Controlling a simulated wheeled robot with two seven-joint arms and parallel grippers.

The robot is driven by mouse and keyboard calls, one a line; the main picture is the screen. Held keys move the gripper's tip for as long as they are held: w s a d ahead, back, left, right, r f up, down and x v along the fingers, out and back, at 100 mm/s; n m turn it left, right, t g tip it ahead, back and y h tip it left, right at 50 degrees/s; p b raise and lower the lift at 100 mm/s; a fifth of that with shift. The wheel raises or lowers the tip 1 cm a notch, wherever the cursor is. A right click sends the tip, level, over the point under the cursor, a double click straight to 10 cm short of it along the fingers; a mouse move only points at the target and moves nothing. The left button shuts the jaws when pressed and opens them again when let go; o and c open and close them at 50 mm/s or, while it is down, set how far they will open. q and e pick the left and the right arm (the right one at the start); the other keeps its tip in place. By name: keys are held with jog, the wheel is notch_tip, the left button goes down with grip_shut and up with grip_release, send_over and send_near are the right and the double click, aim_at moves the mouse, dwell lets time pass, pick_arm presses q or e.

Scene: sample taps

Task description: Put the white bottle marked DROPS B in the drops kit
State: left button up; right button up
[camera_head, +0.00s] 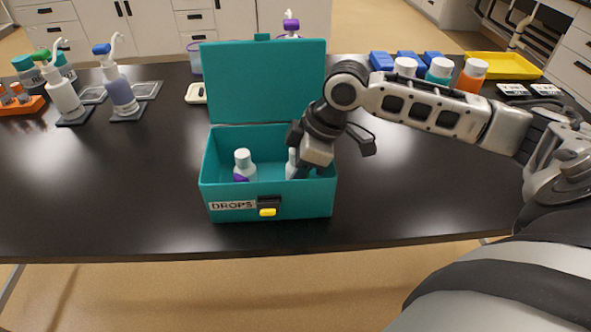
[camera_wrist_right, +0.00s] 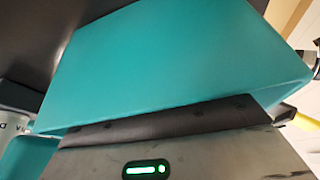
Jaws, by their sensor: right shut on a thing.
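The teal drops kit (camera_head: 318,203) stands open on the dark table, its lid (camera_head: 265,85) raised at the back and a DROPS label on its front. A white bottle with a purple mark (camera_head: 243,163) stands inside on the left. My right gripper (camera_head: 298,172) reaches down into the right half of the kit, shut on a white bottle (camera_head: 291,165). That bottle is mostly hidden by the gripper and front wall, and its marking cannot be read. In the right wrist view a teal kit surface (camera_wrist_right: 180,70) fills the middle. My left gripper is not in view.
Pump bottles (camera_head: 120,92) on dark pads stand at the left, near an orange rack (camera_head: 22,106). Blue blocks, capped bottles including an orange one (camera_head: 471,77), and a yellow tray (camera_head: 503,66) are at the back right.

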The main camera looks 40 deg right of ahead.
jog(key=shift+f, duration=0.25)
jog(key=o, duration=1)
jog(key=v, duration=1.2)
jog(key=shift+p, duration=0.4)
